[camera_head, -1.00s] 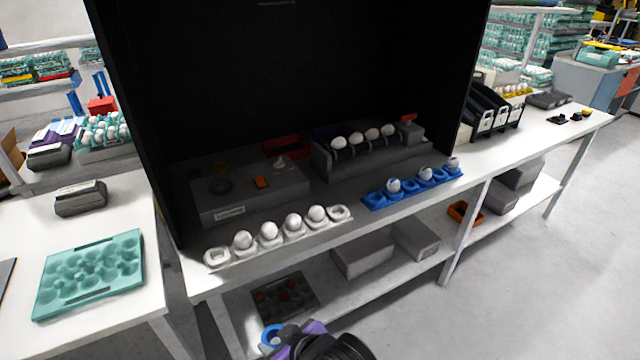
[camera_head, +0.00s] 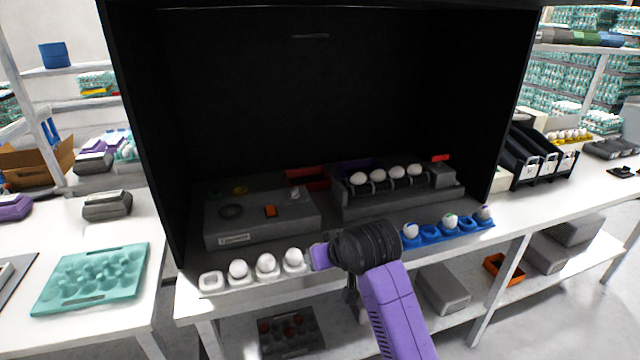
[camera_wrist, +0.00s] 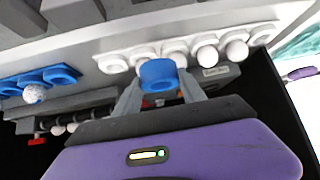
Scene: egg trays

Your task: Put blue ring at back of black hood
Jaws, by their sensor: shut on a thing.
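The blue ring (camera_wrist: 158,73) is held between the two grey fingers of my gripper (camera_wrist: 158,84), in the middle of the wrist view. In the head view the ring and fingertips are hidden behind my dark wrist and purple arm, which are in front of the hood's table. The black hood (camera_head: 330,85) stands open at the front, with a dark back wall and side walls. The back of its floor is partly hidden by the grey devices inside.
A white egg holder (camera_head: 211,282) and a blue egg holder (camera_head: 473,224) line the front edge. A teal tray (camera_head: 95,250) lies on the left table.

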